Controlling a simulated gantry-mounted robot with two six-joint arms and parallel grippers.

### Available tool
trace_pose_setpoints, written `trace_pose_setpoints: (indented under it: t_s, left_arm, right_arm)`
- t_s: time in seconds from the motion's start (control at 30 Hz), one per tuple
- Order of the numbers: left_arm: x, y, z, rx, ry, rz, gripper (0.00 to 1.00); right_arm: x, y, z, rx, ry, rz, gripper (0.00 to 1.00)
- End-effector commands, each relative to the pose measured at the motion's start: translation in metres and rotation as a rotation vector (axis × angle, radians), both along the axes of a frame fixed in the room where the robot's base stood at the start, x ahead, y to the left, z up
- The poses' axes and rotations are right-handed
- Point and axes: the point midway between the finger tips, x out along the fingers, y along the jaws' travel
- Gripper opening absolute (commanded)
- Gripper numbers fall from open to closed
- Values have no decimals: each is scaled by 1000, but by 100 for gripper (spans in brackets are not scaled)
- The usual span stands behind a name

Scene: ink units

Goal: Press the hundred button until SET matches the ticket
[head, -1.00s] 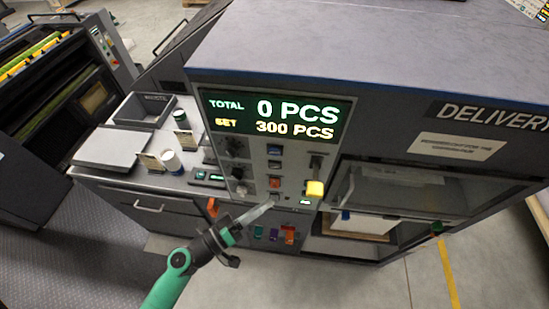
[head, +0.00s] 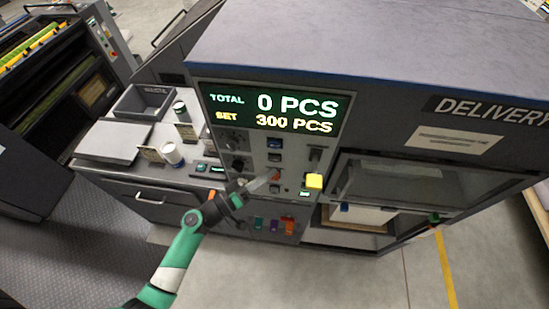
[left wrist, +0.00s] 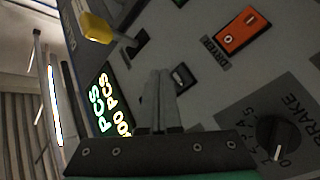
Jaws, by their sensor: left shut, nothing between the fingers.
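The display (head: 272,112) reads TOTAL 0 PCS and SET 300 PCS. Part of a display (left wrist: 106,105) shows sideways in the left wrist view. Below it in the head view is the panel with several small buttons and switches, among them an orange one (head: 277,176) and a blue one (head: 274,143). Their labels are too small to tell which is the hundred button. My left gripper (head: 272,176) is shut and empty, its tips in front of the panel beside the orange switch. The fingers also show in the left wrist view (left wrist: 160,90); contact cannot be told. No ticket is readable. My right gripper is out of view.
A yellow knob (head: 314,181) sticks out right of the buttons. The left wrist view shows an orange rocker switch (left wrist: 242,30) and a brake dial (left wrist: 278,137). A cup (head: 171,154) and small cards stand on the side desk (head: 120,170). Floor in front is clear.

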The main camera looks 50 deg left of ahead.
Motion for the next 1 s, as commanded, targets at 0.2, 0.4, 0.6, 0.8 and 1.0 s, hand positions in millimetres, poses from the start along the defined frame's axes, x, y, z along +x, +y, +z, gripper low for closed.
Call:
trace_pose_setpoints:
  t_s: [0.2, 0.4, 0.6, 0.8, 1.0]
  left_arm:
    - [11, 9, -1, 0, 1, 1, 0]
    - [11, 9, -1, -1, 1, 1, 0]
    - [11, 9, -1, -1, 2, 0, 0]
    - [11, 9, -1, -1, 2, 0, 0]
    - [11, 9, -1, -1, 2, 0, 0]
  right_arm:
    - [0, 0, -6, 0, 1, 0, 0]
    - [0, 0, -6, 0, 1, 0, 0]
    - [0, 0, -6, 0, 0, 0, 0]
    - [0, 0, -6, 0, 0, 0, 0]
    - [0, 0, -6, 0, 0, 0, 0]
